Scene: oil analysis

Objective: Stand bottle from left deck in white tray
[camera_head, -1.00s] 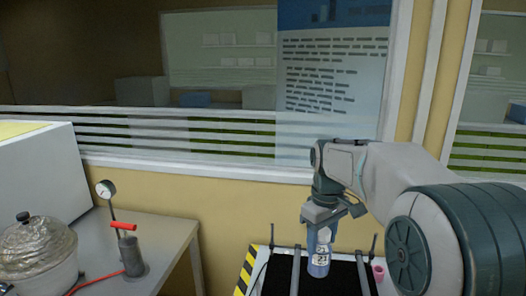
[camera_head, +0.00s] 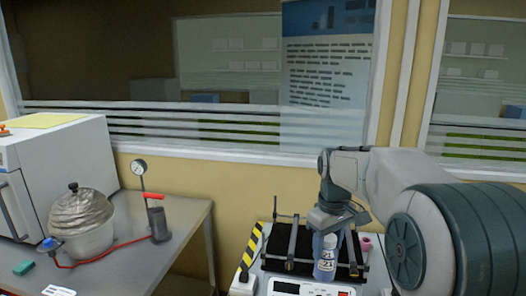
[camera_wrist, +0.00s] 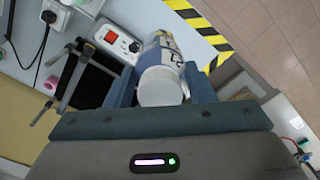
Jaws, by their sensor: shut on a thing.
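My gripper (camera_head: 328,222) is shut on a bottle (camera_head: 325,265) with a blue body, a white label and a white cap. It hangs upright below the fingers, in front of the black shaker deck (camera_head: 288,266) and over the machine's front panel. I cannot tell whether its base touches anything. In the wrist view, the bottle (camera_wrist: 163,50) sits between the two blue-grey fingers of my gripper (camera_wrist: 160,92), its white cap towards the camera. I do not see a white tray in either current view.
On the left bench (camera_head: 190,222) stand a foil-covered pot (camera_head: 84,222), a hand pump (camera_head: 158,224) with gauge, and a white oven (camera_head: 62,165).

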